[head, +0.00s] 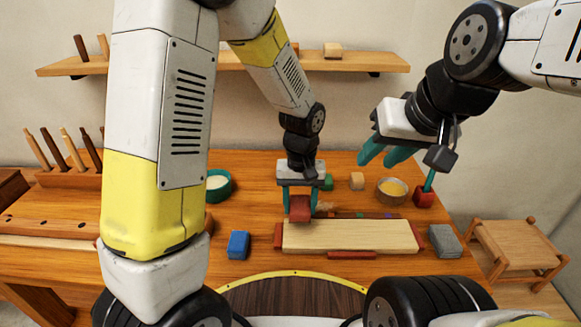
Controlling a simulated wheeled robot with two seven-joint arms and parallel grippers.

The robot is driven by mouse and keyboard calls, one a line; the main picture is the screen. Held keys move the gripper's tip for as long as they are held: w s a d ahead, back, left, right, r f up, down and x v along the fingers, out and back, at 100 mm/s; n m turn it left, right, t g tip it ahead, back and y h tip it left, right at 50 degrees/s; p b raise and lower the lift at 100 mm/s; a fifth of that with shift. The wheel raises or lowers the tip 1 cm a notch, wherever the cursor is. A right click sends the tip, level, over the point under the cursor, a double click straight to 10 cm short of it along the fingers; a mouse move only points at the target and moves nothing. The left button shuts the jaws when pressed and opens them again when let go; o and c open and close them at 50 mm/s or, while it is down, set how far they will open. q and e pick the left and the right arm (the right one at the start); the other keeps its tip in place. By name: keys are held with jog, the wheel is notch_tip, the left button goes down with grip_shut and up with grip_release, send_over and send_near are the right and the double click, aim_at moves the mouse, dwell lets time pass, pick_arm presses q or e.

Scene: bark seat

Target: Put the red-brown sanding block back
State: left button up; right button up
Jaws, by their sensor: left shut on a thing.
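The red-brown sanding block (300,209) is held between the teal fingers of my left gripper (300,203), which points down and is shut on it. The block is over the back left part of a pale wooden board (350,236). I cannot tell whether it touches the board. My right gripper (378,157) hangs in the air at the right, above the back of the bench, with its teal fingers apart and nothing between them.
A blue block (238,245) lies left of the board and a grey block (445,240) right of it. Red stops (351,254) edge the board. Behind are a yellow-filled bowl (392,190), a teal bowl (218,185) and a red holder (423,197). A stool (520,245) stands right.

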pick_arm(q)
send_over(295, 189)
jog(key=shift+f, duration=2.6)
jog(key=shift+f, duration=0.1)
jog(key=o, duration=1.4)
